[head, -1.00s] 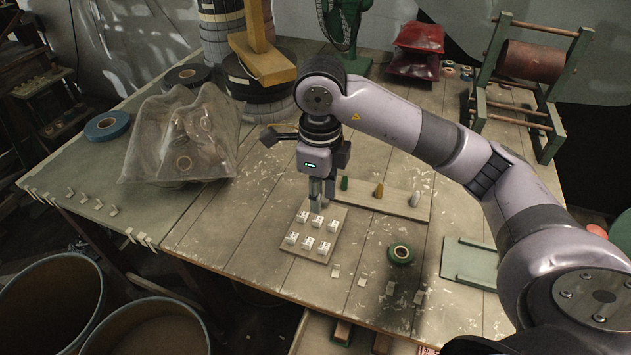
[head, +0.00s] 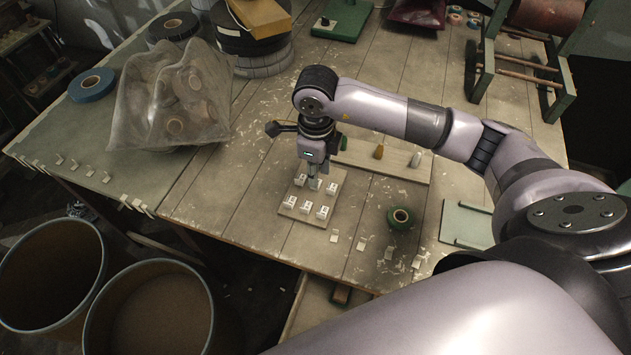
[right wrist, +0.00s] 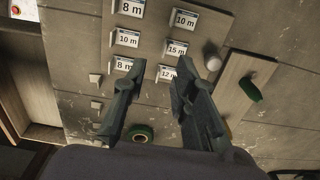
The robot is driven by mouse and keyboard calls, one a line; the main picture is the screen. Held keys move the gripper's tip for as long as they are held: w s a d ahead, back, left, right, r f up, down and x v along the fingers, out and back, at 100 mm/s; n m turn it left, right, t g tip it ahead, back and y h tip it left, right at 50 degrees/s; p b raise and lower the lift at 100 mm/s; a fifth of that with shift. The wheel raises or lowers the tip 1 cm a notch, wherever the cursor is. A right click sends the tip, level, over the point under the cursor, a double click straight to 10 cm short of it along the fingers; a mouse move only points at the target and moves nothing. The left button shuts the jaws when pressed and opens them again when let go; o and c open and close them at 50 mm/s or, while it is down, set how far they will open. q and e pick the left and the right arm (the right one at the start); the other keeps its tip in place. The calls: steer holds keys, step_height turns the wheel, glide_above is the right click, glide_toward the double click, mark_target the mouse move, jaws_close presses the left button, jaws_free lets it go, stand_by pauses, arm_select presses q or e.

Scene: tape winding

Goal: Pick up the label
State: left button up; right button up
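A small wooden board (head: 281,211) on the table holds several white label blocks (head: 321,211) in two rows. In the right wrist view the labels read 8 m, 10 m, 12 m and 15 m, such as an 8 m label (right wrist: 133,8) and a 15 m label (right wrist: 177,48). My right gripper (head: 314,187) points down over the back row of the board. In the right wrist view its two fingers (right wrist: 157,68) are apart with no label between them, the tips near the lower 8 m and 12 m labels. My left gripper is not in view.
A green tape roll (head: 400,218) and several small pale pieces (head: 361,244) lie right and front of the board. Behind is a plank (head: 405,167) with coloured pegs. A plastic bag of rolls (head: 170,100) is at left. Bins (head: 150,312) stand at lower left.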

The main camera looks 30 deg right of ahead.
steer(key=shift+f, duration=0.5)
steer(key=f, duration=0.1)
steer(key=f+p, duration=0.1)
steer(key=f, duration=0.1)
steer(key=shift+w+f+p, duration=0.3)
steer(key=shift+f, duration=0.5)
jaws_close()
